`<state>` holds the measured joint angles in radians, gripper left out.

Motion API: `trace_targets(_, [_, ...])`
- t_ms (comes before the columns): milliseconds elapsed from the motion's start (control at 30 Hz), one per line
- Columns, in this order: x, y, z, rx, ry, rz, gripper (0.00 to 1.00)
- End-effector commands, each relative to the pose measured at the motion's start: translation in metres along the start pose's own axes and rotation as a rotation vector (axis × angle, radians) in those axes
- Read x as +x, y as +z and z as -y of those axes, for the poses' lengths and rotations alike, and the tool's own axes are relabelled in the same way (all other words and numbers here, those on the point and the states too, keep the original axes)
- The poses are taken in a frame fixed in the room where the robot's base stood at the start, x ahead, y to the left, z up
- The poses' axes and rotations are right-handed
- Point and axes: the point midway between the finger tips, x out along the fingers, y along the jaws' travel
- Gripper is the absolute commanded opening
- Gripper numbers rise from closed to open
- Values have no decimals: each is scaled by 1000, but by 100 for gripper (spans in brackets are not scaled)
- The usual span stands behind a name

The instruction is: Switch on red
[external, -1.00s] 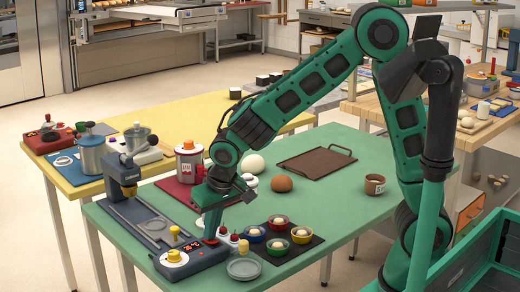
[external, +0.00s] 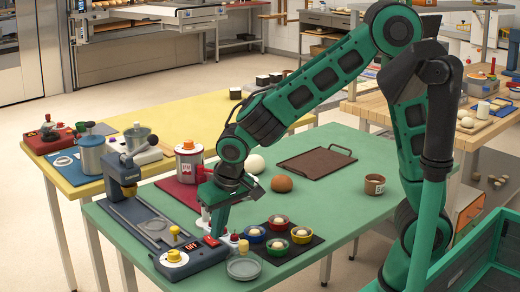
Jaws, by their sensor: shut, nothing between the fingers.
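A blue-grey machine (external: 133,216) lies along the left edge of the green table. Its front has a yellow knob (external: 173,256), a dark display (external: 192,246) with red characters that seem to read OFF, and a small red switch (external: 211,240). My gripper (external: 217,234) points down, shut and empty, at the machine's right end beside the red switch. I cannot tell whether it touches the switch. A red device (external: 48,137) with a small display stands on the yellow table at the far left.
A dark tray (external: 306,249) with several coloured bowls and a grey plate (external: 243,268) sit close right of my gripper. Small cherry-topped items stand beside it. A red-labelled canister (external: 189,163) and pale and brown balls stand behind. A brown tray (external: 316,160) lies farther back.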

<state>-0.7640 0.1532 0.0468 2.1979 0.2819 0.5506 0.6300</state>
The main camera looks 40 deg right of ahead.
Motion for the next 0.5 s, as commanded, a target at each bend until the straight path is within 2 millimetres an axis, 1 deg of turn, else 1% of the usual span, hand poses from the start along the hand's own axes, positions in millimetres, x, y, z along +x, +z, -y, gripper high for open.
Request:
trace_targets(33, [-12,-1,1,1,-6,-6,0])
trace_targets(300, [-70,2,1,3,-7,-11,0])
trace_targets(400, [-88,3,1,3,-8,-11,0])
trace_targets(500, [-102,4,1,4,-7,-11,0])
